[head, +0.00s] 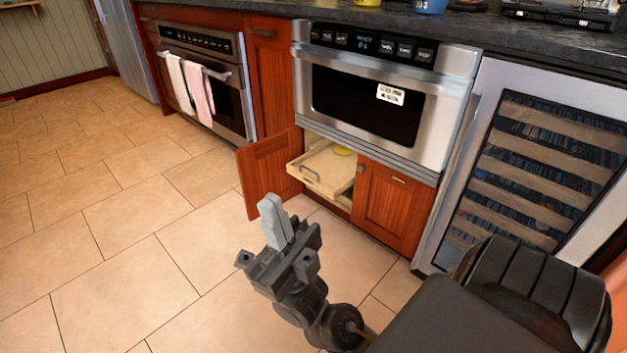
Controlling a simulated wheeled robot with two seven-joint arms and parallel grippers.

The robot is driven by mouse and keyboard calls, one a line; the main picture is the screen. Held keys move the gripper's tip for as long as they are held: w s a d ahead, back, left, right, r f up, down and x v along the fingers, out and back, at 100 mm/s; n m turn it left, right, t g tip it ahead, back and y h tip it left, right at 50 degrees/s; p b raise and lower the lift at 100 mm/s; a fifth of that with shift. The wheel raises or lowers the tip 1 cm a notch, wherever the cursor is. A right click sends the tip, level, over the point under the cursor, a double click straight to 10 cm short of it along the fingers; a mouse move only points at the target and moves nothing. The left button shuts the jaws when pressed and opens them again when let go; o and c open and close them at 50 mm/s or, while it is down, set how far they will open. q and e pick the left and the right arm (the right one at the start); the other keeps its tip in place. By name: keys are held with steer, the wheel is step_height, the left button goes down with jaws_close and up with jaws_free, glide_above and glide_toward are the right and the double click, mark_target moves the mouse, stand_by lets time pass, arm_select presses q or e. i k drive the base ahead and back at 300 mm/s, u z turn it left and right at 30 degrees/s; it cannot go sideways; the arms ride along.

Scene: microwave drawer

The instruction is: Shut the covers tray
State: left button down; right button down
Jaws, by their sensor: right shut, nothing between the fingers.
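The covers tray (322,167) is a pale wooden pull-out drawer under the microwave. It stands partly pulled out of the cabinet opening, with a grey handle (310,173) on its front. Something yellow (343,151) lies at the back of it. My right gripper (272,210) is shut and empty, in front of the cabinet and nearer to me than the tray. It does not touch the tray. My left gripper is not in view.
The left cabinet door (268,170) stands open beside the tray. The right cabinet door (390,207) is closed. The microwave (380,95) sits above, and a wine cooler (530,165) stands at the right. The tiled floor (130,240) at the left is clear.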

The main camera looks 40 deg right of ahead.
mark_target(330, 174)
steer(key=z, duration=0.5)
steer(key=k, duration=0.6)
steer(key=z, duration=1)
steer(key=i, duration=1.15)
steer(key=z, duration=0.05)
